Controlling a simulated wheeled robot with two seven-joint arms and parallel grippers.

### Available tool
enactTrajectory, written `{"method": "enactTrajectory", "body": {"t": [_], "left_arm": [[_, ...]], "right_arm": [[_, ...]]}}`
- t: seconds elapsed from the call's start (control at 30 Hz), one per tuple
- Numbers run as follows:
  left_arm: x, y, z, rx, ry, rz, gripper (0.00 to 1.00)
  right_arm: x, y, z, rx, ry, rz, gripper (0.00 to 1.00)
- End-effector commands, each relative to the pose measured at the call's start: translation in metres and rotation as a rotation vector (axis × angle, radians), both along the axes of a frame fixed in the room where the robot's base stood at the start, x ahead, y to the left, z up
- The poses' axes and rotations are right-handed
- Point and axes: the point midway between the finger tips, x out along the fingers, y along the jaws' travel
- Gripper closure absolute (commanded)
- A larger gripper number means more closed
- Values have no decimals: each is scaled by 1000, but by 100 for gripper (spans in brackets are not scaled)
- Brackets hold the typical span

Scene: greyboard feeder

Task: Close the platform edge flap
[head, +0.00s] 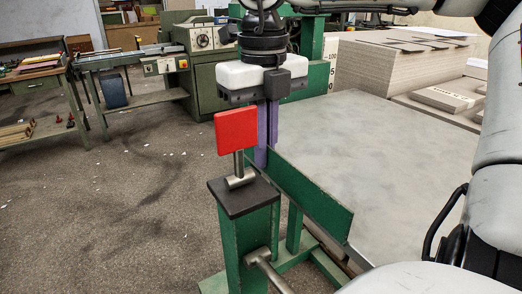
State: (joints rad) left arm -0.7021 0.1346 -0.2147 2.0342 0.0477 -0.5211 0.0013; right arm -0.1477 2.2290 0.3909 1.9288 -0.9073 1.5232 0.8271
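The green flap (313,203) is a long flat plate along the near-left edge of the grey platform (385,150). Its face is turned toward me, and its far end is partly hidden behind the red square plate and the fingers. My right gripper (267,160) hangs down from the top, with a white body and purple fingers. Its fingertips are at the far end of the flap; I cannot tell whether they touch it. The fingers look close together, but the gap is unclear. My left gripper is not in view.
A red square plate (236,131) on a metal stem stands on a dark-topped green post (243,230), just left of the fingers. Greyboard stacks (385,70) lie behind the platform. A green machine (205,65) and benches stand at back left. The floor at left is open.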

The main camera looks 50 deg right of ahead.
Motion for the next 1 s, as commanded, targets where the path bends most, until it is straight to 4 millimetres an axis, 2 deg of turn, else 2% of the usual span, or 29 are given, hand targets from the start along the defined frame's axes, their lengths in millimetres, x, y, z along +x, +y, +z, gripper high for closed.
{"method": "enactTrajectory", "body": {"t": [0.53, 0.6, 0.67, 1.0], "left_arm": [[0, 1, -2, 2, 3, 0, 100], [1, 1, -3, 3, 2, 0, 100], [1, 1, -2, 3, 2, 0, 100], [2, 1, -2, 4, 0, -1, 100]], "right_arm": [[1, -2, 2, 31, -15, -1, 100], [1, -2, 2, 31, -15, -1, 87], [0, -2, 1, 30, -14, -1, 78], [0, -2, 4, 30, -12, -1, 78]]}}
